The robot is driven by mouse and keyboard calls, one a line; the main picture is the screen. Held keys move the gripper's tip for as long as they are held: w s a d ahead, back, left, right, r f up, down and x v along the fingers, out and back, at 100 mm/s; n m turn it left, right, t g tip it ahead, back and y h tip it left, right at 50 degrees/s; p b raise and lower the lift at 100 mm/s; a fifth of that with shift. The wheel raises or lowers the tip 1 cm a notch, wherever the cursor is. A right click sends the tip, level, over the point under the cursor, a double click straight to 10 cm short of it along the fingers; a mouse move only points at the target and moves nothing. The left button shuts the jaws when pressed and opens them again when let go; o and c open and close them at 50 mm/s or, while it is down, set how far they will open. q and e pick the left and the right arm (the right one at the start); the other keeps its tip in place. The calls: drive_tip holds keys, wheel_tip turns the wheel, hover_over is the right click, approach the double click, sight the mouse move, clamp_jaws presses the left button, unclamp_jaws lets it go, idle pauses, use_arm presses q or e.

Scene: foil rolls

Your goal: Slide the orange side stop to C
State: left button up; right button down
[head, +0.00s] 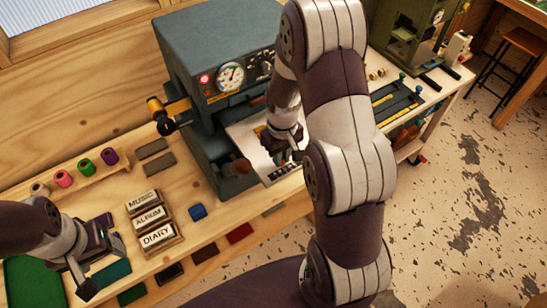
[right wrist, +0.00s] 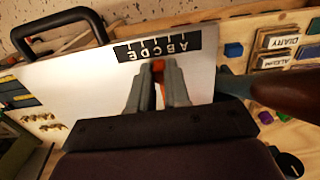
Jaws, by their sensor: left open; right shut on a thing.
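The orange side stop (right wrist: 158,66) shows as a small orange piece between the fingertips of my right gripper (right wrist: 158,75) in the right wrist view. The gripper is shut on it. The stop is beside a black scale strip (right wrist: 125,54) lettered A to E, upside down in this view. I cannot tell exactly which letter it lines up with. In the head view my right gripper (head: 288,158) is over the pale plate (head: 243,133) at the machine's front, and its fingers hide the stop. My left gripper (head: 102,262) is open and empty over the bench at lower left.
The grey-green foil machine (head: 220,60) with a dial stands behind the plate. Labelled blocks (head: 150,215), a blue block (head: 198,212) and coloured foil rolls (head: 85,167) are on the bench at left. A black handle (right wrist: 60,32) shows beside the plate in the right wrist view.

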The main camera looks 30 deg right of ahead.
drive_tip(key=c, duration=1.1)
unclamp_jaws()
drive_tip(key=shift+r, duration=0.15)
wheel_tip(320, 180, up, 12)
drive_tip(key=b, duration=0.2)
drive_tip(key=shift+r+b, duration=0.25)
drive_tip(key=shift+b, duration=0.15)
